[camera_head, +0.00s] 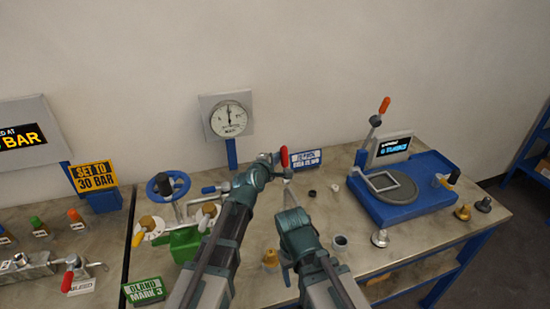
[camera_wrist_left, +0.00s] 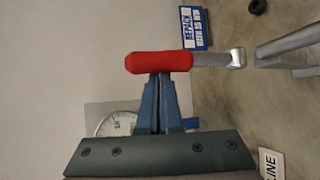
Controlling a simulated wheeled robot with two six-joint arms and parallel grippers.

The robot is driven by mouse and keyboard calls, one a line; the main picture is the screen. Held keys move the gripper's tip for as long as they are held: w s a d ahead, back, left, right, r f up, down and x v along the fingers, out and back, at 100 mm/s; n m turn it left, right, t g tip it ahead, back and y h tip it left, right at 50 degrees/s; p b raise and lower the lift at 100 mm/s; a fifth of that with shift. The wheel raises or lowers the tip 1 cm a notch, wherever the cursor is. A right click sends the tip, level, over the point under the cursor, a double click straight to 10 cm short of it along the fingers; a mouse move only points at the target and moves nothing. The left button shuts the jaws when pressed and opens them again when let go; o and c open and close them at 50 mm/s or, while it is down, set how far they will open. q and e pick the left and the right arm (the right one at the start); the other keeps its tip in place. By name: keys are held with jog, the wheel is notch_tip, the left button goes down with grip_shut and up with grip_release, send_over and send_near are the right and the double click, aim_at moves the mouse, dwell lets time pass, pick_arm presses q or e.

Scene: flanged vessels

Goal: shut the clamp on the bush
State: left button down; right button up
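A clamp lever has a red grip (camera_head: 283,156) and a silver arm (camera_head: 289,191) that runs down behind my right arm. In the left wrist view the red grip (camera_wrist_left: 158,62) lies across my fingertips, with its silver rod to the right. My left gripper (camera_wrist_left: 159,85) has its two blue fingers close together; their tips are hidden by the red grip, and nothing shows between them. In the head view my left gripper (camera_head: 272,160) is just left of the grip. My right arm's end (camera_head: 298,225) covers the lever's foot. I cannot make out the bush there or the right fingers.
A gauge (camera_head: 229,119) and a blue-and-white sign (camera_head: 306,159) stand behind. A blue handwheel (camera_head: 167,187) and a green block (camera_head: 184,243) are on the left. Small rings and brass knobs lie around.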

pick_arm(q)
jog(key=shift+s+d+r, duration=0.1)
jog(key=shift+s+d, duration=0.1)
jog(key=shift+s, duration=0.3)
jog(key=shift+s+d+r, duration=0.1)
jog(key=shift+s+d, duration=0.1)
jog(key=shift+s, duration=0.35)
